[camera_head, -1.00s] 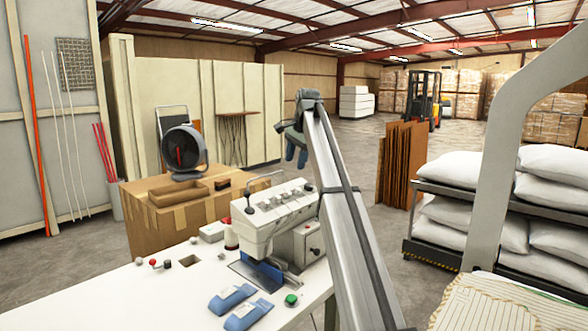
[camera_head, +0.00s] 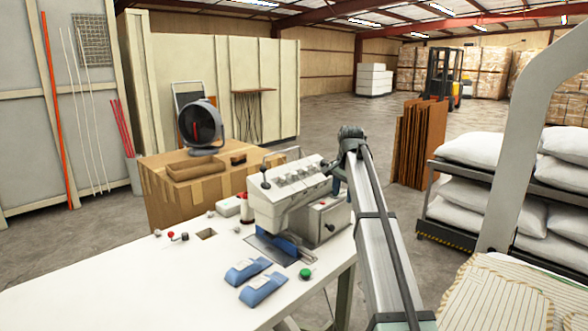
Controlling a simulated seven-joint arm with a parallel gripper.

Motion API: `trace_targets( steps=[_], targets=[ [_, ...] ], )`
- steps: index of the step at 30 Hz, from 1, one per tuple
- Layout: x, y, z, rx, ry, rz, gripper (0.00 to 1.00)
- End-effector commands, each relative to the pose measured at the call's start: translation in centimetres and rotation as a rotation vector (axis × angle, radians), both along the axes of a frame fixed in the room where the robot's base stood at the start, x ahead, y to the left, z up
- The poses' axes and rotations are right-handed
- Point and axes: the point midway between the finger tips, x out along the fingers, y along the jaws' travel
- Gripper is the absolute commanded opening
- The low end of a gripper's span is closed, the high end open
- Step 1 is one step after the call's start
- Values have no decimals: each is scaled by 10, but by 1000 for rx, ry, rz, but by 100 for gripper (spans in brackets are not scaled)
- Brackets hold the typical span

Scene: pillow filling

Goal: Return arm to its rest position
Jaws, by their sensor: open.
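My arm (camera_head: 385,245) rises from the bottom edge, right of the middle. It reaches up to a dark joint (camera_head: 350,132) just right of the sewing machine (camera_head: 292,195). The far side of that joint is hidden by the arm itself. I cannot make out my gripper or its fingers; they seem to be behind the arm. Nothing held shows.
The white table (camera_head: 150,275) carries the machine, two blue packets (camera_head: 255,280) and a green button (camera_head: 305,273). A cardboard box (camera_head: 205,195) with a fan (camera_head: 200,124) stands behind. A rack (camera_head: 455,222) of white pillows stands at right. Open floor lies beyond.

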Motion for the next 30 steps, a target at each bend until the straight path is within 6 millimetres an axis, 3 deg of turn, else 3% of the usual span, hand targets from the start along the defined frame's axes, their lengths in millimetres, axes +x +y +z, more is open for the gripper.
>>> trace_targets(
  steps=[1, 6, 10, 20, 30],
  targets=[
    [-24, -15, -31, -25, 9, 7, 50],
    [-74, -56, -112, -108, 38, 57, 50],
    [-103, -73, -169, -148, 74, 104, 50],
    [-148, -66, -294, -147, 186, 216, 50],
    [-212, -51, -410, -120, 303, 326, 50]
  ],
)
